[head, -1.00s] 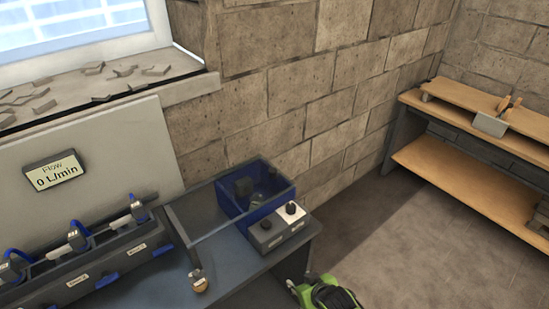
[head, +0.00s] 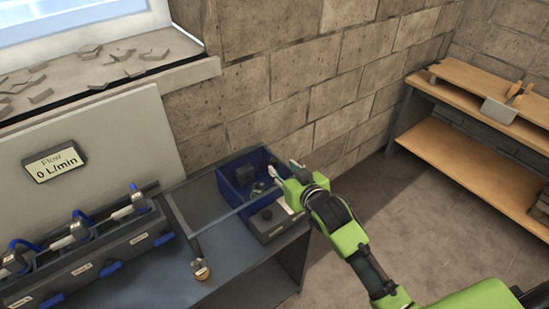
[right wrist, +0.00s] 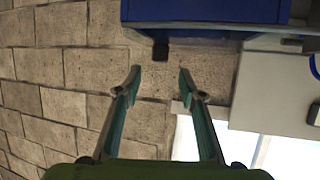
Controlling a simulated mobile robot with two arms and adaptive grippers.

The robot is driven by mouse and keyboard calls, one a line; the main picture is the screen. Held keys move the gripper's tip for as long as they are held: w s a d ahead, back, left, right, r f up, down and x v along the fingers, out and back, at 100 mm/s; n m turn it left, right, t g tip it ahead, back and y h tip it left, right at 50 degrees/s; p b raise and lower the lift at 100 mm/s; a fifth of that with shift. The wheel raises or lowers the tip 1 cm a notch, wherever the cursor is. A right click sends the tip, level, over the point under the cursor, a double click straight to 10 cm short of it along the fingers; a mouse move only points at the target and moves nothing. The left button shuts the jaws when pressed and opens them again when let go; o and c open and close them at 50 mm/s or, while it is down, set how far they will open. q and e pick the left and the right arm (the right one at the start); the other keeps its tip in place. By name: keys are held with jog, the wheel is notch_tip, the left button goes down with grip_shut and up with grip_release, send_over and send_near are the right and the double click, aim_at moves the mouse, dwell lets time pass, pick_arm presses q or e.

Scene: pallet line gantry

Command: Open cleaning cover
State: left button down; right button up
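A blue open-topped box (head: 225,186), likely the part with the cleaning cover, stands on the grey bench against the wall. I cannot clearly make out a cover; dark blocks show inside the box. My right gripper (head: 284,168) is at the box's right side, above the control box. In the right wrist view the fingers (right wrist: 160,82) are open and empty. A small dark block (right wrist: 160,50) sticks out from the blue box (right wrist: 205,12) just beyond the fingertips, apart from them. My left gripper is not in view.
A grey control box (head: 268,221) with a dark knob stands in front of the blue box, partly behind my right arm. A thin rail and a round-ended tag (head: 201,270) lie left. A nozzle rack (head: 85,250) and flow display (head: 54,162) are further left. A wooden shelf (head: 470,150) stands right.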

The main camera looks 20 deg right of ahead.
aim_at(275, 161)
jog(key=p+x, duration=0.1)
jog(key=x, duration=0.7)
jog(key=shift+w, duration=0.15)
grip_shut()
